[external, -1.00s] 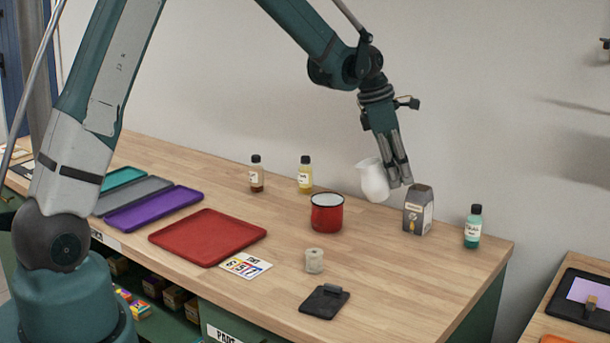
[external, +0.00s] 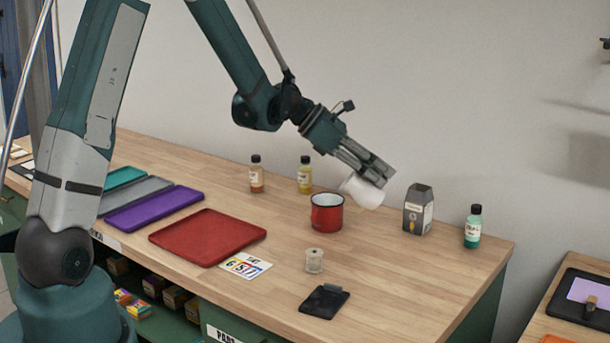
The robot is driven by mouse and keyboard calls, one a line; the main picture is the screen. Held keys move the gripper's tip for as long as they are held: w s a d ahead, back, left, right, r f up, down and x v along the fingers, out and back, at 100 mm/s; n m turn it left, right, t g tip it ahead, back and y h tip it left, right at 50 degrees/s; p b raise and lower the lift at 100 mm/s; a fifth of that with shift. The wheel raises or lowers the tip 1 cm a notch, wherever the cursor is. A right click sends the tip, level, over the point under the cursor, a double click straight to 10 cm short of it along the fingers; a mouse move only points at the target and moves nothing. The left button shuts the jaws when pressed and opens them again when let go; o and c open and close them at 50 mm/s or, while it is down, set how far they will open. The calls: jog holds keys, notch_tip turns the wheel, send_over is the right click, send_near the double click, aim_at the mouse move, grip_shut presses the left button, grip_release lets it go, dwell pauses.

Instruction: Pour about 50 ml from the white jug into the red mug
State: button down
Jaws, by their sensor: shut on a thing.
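The white jug (external: 362,193) is held in the air above the table, just right of the red mug. It is tilted steeply, with its mouth toward the mug. My gripper (external: 384,177) is shut on the jug and covers part of it. The red mug (external: 327,215) stands upright on the wooden table, with a dark rim. The jug's left end is close to the mug's right rim; I cannot tell whether they touch. No stream of liquid can be made out, and the contents of jug and mug cannot be judged.
A grey carton (external: 418,212) and a teal bottle (external: 473,228) stand to the right. A yellow bottle (external: 305,176) and a brown bottle (external: 256,175) stand behind the mug. A small spool (external: 314,261) and a black clipboard (external: 325,301) lie in front. A red tray (external: 208,238) is left.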

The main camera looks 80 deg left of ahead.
jog(key=shift+s+a+r+t, duration=0.1)
jog(key=shift+s+r+t, duration=0.2)
jog(key=shift+t, duration=0.2)
jog(key=shift+s+r+t+b, duration=0.2)
jog(key=shift+r+t+b, duration=0.1)
jog(key=shift+r+t, duration=0.15)
jog(key=shift+h, duration=0.3)
jog(key=shift+s+a+r+t+b, duration=0.15)
jog(key=shift+s+r+t+b, duration=0.2)
jog(key=shift+r+t, duration=0.1)
jog(key=shift+s+a+r+t, duration=0.1)
jog(key=shift+s+r+t, duration=0.05)
jog(key=shift+s+t, duration=0.15)
dwell(0.6)
jog(key=shift+s+a+r+t+h+b, duration=0.2)
jog(key=shift+s+t+b, duration=0.1)
jog(key=shift+s+b, duration=0.2)
jog(key=shift+s+a+r+t+h+b, duration=0.1)
jog(key=shift+s+r+t+b, duration=0.1)
jog(key=shift+s+t+b, duration=0.2)
jog(key=shift+s+a+r+t+h+b, duration=0.1)
jog(key=shift+s+r+t+b, duration=0.1)
jog(key=shift+s+b, duration=0.3)
dwell(0.7)
